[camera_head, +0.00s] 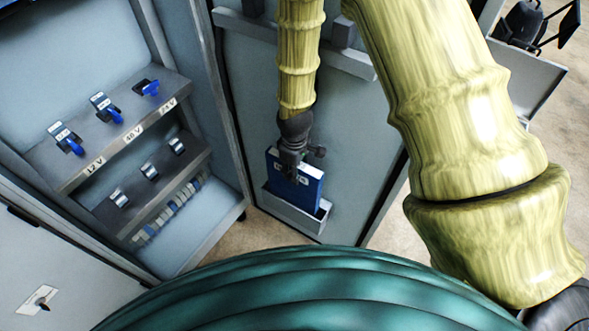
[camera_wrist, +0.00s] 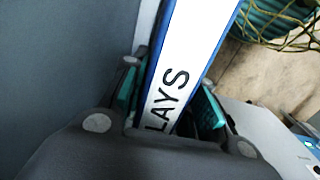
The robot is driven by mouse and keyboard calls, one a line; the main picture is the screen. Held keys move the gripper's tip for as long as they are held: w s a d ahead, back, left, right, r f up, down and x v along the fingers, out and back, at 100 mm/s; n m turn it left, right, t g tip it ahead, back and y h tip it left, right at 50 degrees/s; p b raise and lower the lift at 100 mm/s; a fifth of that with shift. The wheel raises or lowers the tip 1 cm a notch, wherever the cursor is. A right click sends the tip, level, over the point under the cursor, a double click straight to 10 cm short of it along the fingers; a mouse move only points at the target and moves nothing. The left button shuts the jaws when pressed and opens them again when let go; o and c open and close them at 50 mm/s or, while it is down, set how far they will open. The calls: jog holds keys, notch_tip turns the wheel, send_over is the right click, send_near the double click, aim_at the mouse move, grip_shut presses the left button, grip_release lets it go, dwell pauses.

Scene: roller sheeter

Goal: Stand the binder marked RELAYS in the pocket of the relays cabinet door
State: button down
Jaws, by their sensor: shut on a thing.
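The blue binder (camera_head: 299,190) stands roughly upright at the pocket (camera_head: 297,212) of the open cabinet door (camera_head: 255,95), its lower part behind the pocket's front wall. Whether its bottom edge rests on the pocket floor cannot be seen. In the wrist view the white spine label of the binder (camera_wrist: 190,60) shows the letters "LAYS"; the rest is hidden by my gripper. My gripper (camera_head: 293,165) is at the binder's top, shut on it, with one teal finger pad on each side of the spine (camera_wrist: 168,108).
A grey rail (camera_head: 350,63) crosses the door above. A grey tray-like panel (camera_head: 525,75) stands at the right. Floor (camera_head: 395,220) shows beyond the door.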

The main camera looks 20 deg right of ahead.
aim_at(295, 191)
jog(key=shift+f+b, duration=3.05)
jog(key=shift+f, duration=2.85)
jog(key=c, duration=1.1)
grip_release()
jog(key=shift+o, duration=0.2)
jog(key=shift+r, duration=0.1)
notch_tip(295, 191, up, 12)
